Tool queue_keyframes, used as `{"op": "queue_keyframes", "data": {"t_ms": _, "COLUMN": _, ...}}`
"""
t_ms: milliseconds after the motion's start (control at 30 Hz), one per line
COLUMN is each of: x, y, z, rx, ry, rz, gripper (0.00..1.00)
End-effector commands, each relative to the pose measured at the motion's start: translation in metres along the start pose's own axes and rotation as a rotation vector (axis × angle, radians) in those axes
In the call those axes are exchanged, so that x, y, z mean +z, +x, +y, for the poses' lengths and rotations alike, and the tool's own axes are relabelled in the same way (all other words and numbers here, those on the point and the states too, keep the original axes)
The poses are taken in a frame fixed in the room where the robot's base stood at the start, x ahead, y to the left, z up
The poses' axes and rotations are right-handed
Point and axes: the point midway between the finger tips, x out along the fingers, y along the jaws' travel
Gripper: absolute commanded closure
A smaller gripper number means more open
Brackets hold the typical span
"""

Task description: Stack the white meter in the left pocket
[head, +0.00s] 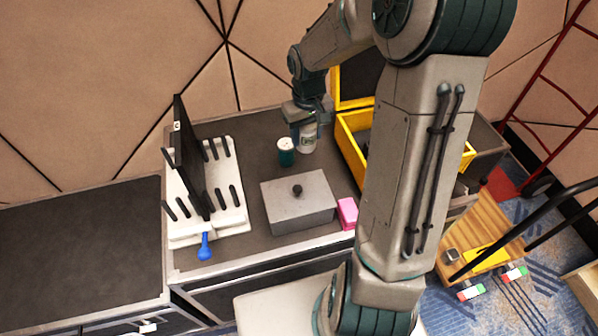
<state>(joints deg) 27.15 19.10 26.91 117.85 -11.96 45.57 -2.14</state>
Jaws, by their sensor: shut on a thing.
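My gripper (307,124) is over the back of the dark worktop, pointing down and shut on a small whitish object (307,141) with a greenish-grey patch, which I take to be the white meter. Its upper part is hidden by the fingers. I cannot tell if its bottom touches the worktop. A yellow case (350,146) with its lid raised stands just right of the gripper. My arm hides much of its inside, and I cannot make out a left pocket.
A teal-and-white cylinder (286,152) stands close left of the held object. In front are a grey box (298,203) with a black knob and a pink block (347,213). A white rack (230,205) with black pegs and a blue-handled tool (205,246) are at left.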

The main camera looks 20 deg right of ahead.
Motion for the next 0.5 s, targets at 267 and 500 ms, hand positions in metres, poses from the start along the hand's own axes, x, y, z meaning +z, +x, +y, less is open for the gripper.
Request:
{"op": "queue_keyframes", "data": {"t_ms": 267, "x": 0.001, "y": 0.077, "z": -0.001, "rx": -0.003, "ry": -0.001, "rz": -0.007, "gripper": 0.8}}
{"op": "queue_keyframes", "data": {"t_ms": 500, "x": 0.001, "y": 0.113, "z": -0.001, "rx": -0.001, "ry": 0.0, "rz": -0.003, "gripper": 0.8}}
